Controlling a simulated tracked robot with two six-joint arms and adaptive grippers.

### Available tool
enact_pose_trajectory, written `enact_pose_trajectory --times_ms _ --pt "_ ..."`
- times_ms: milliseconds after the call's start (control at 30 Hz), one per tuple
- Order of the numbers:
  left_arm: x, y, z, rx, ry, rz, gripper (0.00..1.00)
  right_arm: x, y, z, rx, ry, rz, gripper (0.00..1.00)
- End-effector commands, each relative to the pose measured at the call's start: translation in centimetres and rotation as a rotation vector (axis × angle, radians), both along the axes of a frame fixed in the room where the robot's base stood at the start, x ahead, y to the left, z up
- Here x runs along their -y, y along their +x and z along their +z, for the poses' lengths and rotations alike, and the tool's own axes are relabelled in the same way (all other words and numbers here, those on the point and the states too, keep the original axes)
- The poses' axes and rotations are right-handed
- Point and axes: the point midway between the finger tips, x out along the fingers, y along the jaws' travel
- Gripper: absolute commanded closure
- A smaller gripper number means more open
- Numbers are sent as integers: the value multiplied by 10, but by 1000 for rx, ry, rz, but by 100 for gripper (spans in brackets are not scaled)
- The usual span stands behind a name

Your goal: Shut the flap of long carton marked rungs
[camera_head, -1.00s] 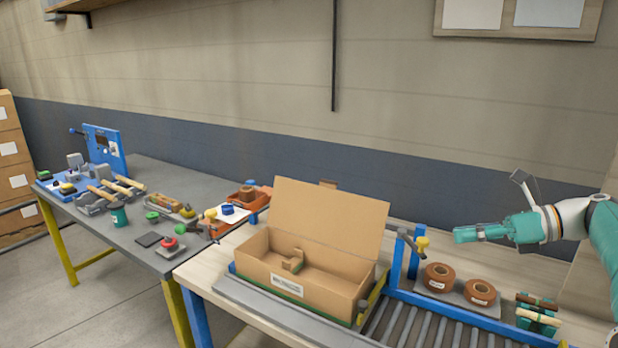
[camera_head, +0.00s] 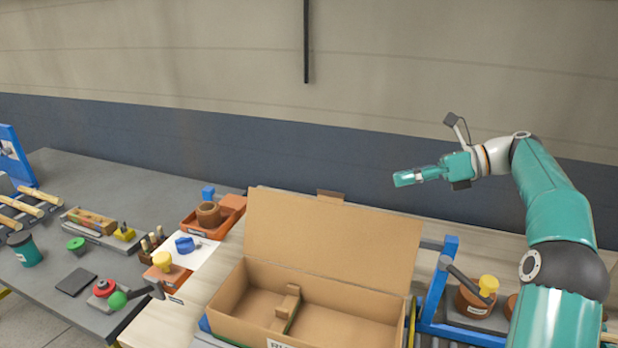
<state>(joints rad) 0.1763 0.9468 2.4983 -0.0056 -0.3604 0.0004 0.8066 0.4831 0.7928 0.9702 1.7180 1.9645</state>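The long carton (camera_head: 233,319) stands on the light wooden bench top, its near end cut off by the lower picture edge. A white label (camera_head: 280,344) shows partly on its front. Its flap (camera_head: 331,238) stands up along the back side, leaning slightly back, so the carton is open. A cardboard piece (camera_head: 287,306) sits inside; the rest of the visible inside looks empty. My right gripper (camera_head: 405,179) is in the air above and right of the flap's top edge, pointing left, apart from the carton. Its fingers look close together, with nothing seen between them. My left gripper is out of view.
To the left are an orange tray (camera_head: 213,222) and a red button (camera_head: 104,287). The air above the carton is clear.

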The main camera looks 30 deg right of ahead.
Motion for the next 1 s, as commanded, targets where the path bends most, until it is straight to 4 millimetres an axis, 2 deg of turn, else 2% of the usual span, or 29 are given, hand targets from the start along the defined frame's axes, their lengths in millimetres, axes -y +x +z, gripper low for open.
enact_pose_trajectory --times_ms 333,800,1000 --pt "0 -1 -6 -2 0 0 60 -21 17 -11 -1 3 4 70" --pt "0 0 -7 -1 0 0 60 -87 72 -45 -4 3 -5 70" --pt "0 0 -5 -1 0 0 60 -106 90 -56 -3 1 -9 70"
